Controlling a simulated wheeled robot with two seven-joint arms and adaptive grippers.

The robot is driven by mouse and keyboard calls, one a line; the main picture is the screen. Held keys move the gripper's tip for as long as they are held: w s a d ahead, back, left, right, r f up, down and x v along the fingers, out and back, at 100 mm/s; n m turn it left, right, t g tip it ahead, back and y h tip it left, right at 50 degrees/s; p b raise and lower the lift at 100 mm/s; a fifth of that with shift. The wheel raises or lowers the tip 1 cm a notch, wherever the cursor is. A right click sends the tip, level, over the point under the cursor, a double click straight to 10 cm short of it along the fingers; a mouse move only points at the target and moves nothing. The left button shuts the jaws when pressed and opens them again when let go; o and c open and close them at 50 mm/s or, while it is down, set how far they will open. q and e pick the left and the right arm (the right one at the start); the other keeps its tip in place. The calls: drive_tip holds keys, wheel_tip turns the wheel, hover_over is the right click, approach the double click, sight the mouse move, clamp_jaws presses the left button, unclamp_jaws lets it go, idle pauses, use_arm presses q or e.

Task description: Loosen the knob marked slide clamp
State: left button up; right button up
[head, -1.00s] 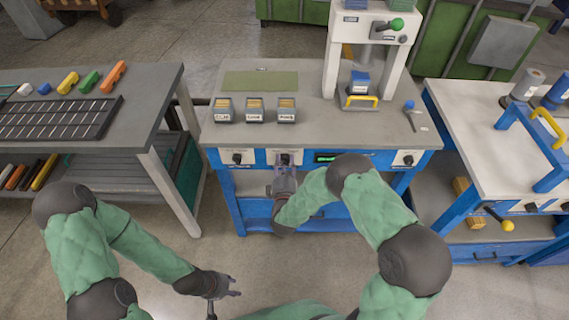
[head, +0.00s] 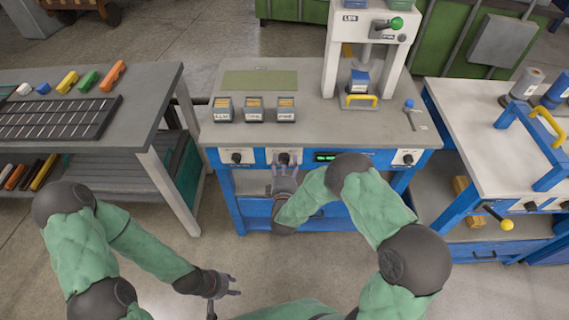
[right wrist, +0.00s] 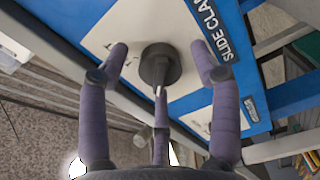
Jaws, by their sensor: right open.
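The slide clamp knob (head: 284,158) is a dark round knob on a white plate in the blue front panel of the middle bench. In the right wrist view the knob (right wrist: 160,65) has a pale pointer mark, and the label beside it reads "SLIDE CLA", cut off by the frame edge. My right gripper (head: 285,174) is just in front of it. In the right wrist view its purple fingers (right wrist: 160,58) are spread either side of the knob, with gaps, and a third finger lies below. My left gripper (head: 232,284) is low, away from the bench, with its fingers apart and empty.
Other dark knobs flank it on the panel, at left (head: 237,157) and right (head: 407,158), with a green display (head: 325,156) between. Several small bins (head: 255,110) and a white press frame (head: 334,60) stand on the bench top. Floor in front is clear.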

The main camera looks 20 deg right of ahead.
drive_tip(key=v, duration=1.2)
drive_tip(key=shift+w, duration=0.1)
wheel_tip(320, 180, down, 12)
drive_tip(key=s+a+m+g+y+p, duration=0.1)
drive_tip(key=s+a+m+g+y, duration=0.15)
drive_tip(key=m+g+y, duration=0.4)
drive_tip(key=s+a+f+m+g+y, duration=0.1)
drive_tip(key=s+m+g, duration=0.3)
drive_tip(key=s, duration=0.4)
drive_tip(key=s+f+m+g+y, duration=0.1)
drive_tip(key=s+f+m+g, duration=0.2)
drive_tip(key=s, duration=0.6)
drive_tip(key=m+g, duration=0.2)
drive_tip(key=g, duration=0.1)
drive_tip(key=shift+s+a+f+p, duration=0.2)
drive_tip(key=shift+s+a+p, duration=0.05)
drive_tip(key=shift+a+p, duration=0.15)
drive_tip(key=shift+m+g+y, duration=0.25)
drive_tip(key=shift+c, duration=0.3)
